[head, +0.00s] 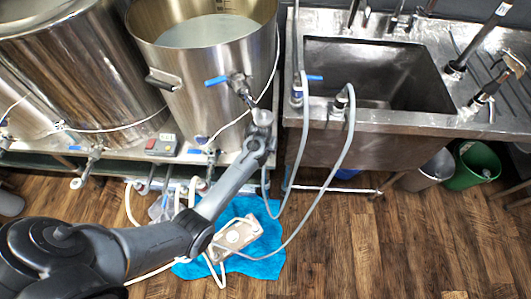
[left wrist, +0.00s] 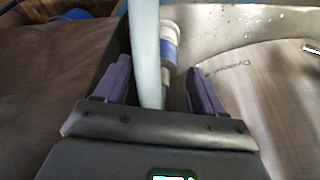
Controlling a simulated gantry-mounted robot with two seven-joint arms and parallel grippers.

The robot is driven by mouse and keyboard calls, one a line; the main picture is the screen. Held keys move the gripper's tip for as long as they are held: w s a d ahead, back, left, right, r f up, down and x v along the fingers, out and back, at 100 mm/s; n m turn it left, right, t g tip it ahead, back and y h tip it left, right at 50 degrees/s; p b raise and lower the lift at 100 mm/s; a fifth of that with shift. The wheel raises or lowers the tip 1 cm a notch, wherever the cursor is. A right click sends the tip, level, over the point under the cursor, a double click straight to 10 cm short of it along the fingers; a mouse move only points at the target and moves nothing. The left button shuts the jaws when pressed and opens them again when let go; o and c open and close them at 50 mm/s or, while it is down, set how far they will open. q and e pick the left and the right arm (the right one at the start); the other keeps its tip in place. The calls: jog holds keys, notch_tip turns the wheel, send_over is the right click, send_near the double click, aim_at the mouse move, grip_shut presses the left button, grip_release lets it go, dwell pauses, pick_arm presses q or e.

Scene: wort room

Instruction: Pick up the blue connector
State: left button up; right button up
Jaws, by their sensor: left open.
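A blue-banded connector (head: 297,96) on a grey hose is at the left edge of the sink counter in the head view. In the left wrist view, a white cylinder with a blue band (left wrist: 169,45) appears to be this connector. It lies beyond and between the two purple fingers of my left gripper (left wrist: 162,88), which are open and apart. A pale hose (left wrist: 146,50) passes between the fingers in front of it. In the head view my left gripper (head: 262,117) is beside the pot's valve, left of the connector; its fingers are hard to make out. My right gripper is not in view.
A large steel pot (head: 215,75) with a blue-handled valve (head: 229,79) stands left of the sink (head: 372,75). Grey hoses (head: 347,130) loop down to a pump (head: 238,233) on a blue cloth (head: 262,268).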

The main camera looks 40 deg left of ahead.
pick_arm(q)
jog(key=shift+x, duration=1)
jog(key=c, duration=1.3)
jog(key=shift+o, duration=0.2)
jog(key=shift+r, duration=0.8)
jog(key=r+p, duration=0.1)
jog(key=d+r, duration=0.1)
jog(key=r, duration=0.1)
jog(key=shift+r+p, duration=0.25)
jog(key=shift+p, duration=0.15)
jog(key=d+r+p, duration=0.3)
jog(key=d+r, duration=0.3)
jog(key=d, duration=0.4)
jog(key=shift+s+d, duration=0.25)
jog(key=shift+s, duration=0.2)
